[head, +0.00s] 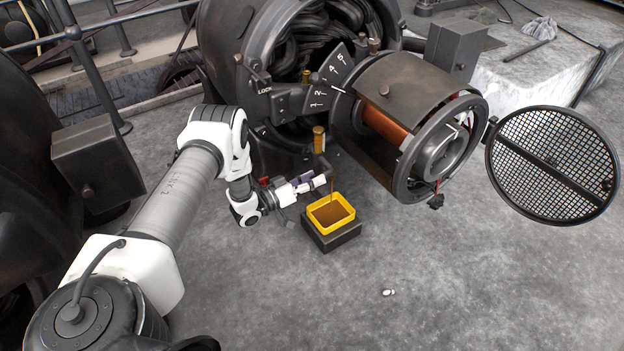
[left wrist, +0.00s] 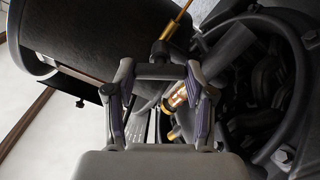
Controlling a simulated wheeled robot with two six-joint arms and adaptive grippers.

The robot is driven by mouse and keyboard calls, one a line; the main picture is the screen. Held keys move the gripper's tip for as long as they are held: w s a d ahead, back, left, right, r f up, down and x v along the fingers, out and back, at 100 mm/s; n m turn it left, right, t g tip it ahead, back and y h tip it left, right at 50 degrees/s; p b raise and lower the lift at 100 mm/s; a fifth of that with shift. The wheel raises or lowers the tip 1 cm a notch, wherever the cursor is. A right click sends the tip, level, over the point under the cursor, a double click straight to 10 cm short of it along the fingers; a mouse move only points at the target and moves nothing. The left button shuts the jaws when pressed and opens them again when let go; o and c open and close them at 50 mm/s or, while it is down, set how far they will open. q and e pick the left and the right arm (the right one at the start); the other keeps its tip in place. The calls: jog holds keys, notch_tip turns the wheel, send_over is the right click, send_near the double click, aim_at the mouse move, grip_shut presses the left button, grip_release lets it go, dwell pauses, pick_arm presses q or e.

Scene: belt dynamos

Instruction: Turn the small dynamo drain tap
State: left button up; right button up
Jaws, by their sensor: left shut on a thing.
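The drain tap (left wrist: 160,71) shows in the left wrist view as a short dark bar across my fingertips, below the dynamo's amber sight glass (head: 319,138). My left gripper (head: 321,182) is shut on it from the left; the fingers hide most of it in the head view. A thin brown stream (head: 332,186) runs down from the tap area into a yellow tray (head: 350,222); the tray holds brown liquid and stands on a dark block (head: 333,241). The stream also shows in the left wrist view (left wrist: 178,19). My right gripper is out of view.
The dynamo's cylinder (head: 405,80) overhangs to the right of the tap. A numbered plate (head: 318,96) marked LOCK sits above it. A round mesh cover (head: 553,165) stands open at the right. A small white object (head: 388,292) lies on the otherwise clear floor.

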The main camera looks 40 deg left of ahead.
pick_arm(q)
jog(key=o, duration=1.2)
jog(key=shift+c, duration=0.2)
jog(key=v, duration=1.2)
jog(key=shift+f, duration=0.1)
